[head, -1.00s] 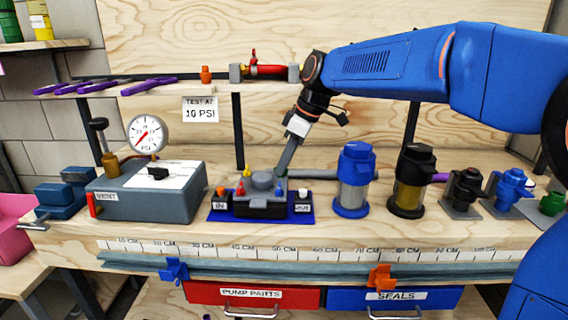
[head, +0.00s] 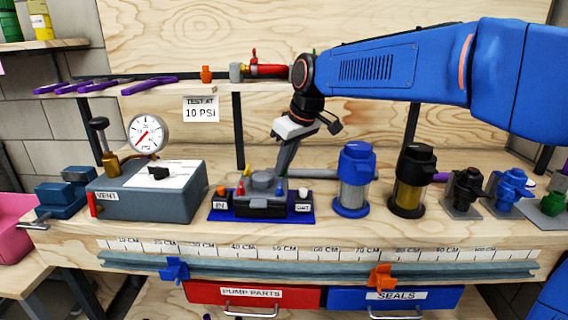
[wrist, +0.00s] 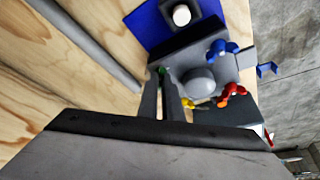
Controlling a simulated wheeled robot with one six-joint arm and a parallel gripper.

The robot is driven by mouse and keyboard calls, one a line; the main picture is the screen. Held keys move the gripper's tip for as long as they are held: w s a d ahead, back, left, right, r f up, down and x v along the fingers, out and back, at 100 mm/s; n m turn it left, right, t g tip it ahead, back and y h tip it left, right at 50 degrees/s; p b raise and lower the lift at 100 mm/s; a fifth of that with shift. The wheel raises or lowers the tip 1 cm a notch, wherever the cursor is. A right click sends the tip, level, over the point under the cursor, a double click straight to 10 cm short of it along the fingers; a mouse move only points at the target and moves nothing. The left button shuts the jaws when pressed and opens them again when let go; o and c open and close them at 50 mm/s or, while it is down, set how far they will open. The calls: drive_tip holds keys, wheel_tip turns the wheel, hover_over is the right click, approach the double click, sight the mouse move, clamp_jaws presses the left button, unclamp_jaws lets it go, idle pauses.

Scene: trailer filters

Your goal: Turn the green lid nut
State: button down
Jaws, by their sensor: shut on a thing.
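The pump block (head: 262,195) is a dark grey unit with a round grey dome, standing on a blue mat (head: 228,216) on the bench. Small red, yellow and blue lid nuts stand around the dome in the head view. In the wrist view a bit of the green lid nut (wrist: 162,71) shows between my fingertips, at the block's corner. My gripper (head: 281,178) reaches down at the back right of the block and is shut on the green nut; it also shows in the wrist view (wrist: 161,84). My fingers hide most of the nut.
A grey pressure box with a gauge (head: 148,134) stands left of the block. A blue filter (head: 354,180) and a black filter (head: 411,180) stand to the right. A grey rod (wrist: 85,45) lies behind my gripper.

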drive_tip(key=m, duration=0.2)
drive_tip(key=m+t+h, duration=0.1)
drive_tip(key=m, duration=0.1)
drive_tip(key=shift+s+a+m, duration=0.15)
drive_tip(key=shift+m, duration=0.15)
drive_tip(key=shift+a+m+h, duration=0.1)
drive_tip(key=shift+m+h, duration=0.45)
drive_tip(key=shift+m, duration=0.75)
drive_tip(key=shift+m+h, duration=0.55)
drive_tip(key=shift+m, duration=0.75)
drive_tip(key=c, duration=1.9)
unclamp_jaws()
drive_tip(key=shift+c, duration=0.2)
drive_tip(key=v, duration=1.7)
drive_tip(key=shift+s+a, duration=0.15)
drive_tip(key=shift+s, duration=0.3)
